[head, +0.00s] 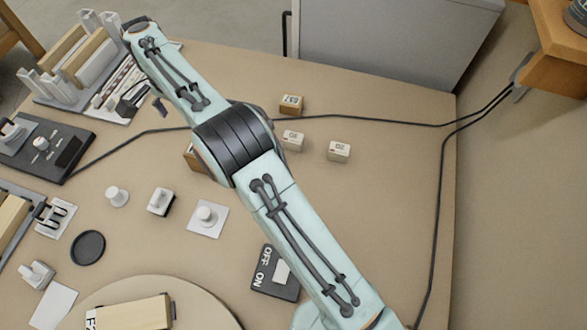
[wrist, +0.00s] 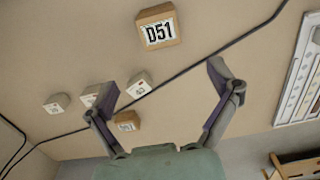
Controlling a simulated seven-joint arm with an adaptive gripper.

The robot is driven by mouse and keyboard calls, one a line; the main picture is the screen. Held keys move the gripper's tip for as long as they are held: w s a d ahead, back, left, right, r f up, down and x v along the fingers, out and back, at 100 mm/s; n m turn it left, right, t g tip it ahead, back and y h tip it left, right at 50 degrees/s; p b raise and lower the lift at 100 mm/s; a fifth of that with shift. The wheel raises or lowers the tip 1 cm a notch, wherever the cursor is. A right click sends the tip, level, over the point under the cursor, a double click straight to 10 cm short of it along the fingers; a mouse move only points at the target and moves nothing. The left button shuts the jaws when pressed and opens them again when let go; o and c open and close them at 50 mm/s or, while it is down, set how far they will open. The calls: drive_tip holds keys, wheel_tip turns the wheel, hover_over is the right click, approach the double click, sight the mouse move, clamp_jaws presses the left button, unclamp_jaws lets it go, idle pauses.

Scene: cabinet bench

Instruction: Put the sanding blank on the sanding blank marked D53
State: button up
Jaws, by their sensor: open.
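In the wrist view a wooden block marked D51 (wrist: 157,30) lies beyond my open fingers. Another wooden block (wrist: 126,121) with a small label lies by the left finger; its mark is too small to read there. In the head view a wooden block (head: 291,104) has a label I cannot read surely. A further wooden block (head: 190,158) is mostly hidden behind my arm. I see no mark that clearly reads D53. My gripper (wrist: 163,80) is open and empty, above the bench.
White labelled blocks (head: 339,151) (head: 293,140) stand right of my arm; the wrist view shows several. A dark cable (wrist: 210,50) crosses the bench. A switch box (head: 275,272), knobs (head: 207,214) and racks (head: 95,60) surround the left side. The bench's right side is mostly clear.

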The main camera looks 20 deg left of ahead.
drive_tip(key=w+d+r, duration=0.1)
drive_tip(key=d+r, duration=0.5)
drive_tip(key=d, duration=0.7)
drive_tip(key=w+d+r, duration=0.1)
drive_tip(key=d+r, duration=0.5)
drive_tip(key=d, duration=0.7)
drive_tip(key=s+d, duration=0.8)
drive_tip(key=d, duration=0.2)
drive_tip(key=s+d+f, duration=0.2)
drive_tip(key=s+d, duration=0.1)
drive_tip(key=s, duration=0.3)
drive_tip(key=s+d+f+n, duration=0.1)
drive_tip(key=s+d+f, duration=0.1)
drive_tip(key=s, duration=0.4)
drive_tip(key=shift+d+f+y, duration=0.2)
drive_tip(key=shift+d+y, duration=0.2)
drive_tip(key=shift+d, duration=0.05)
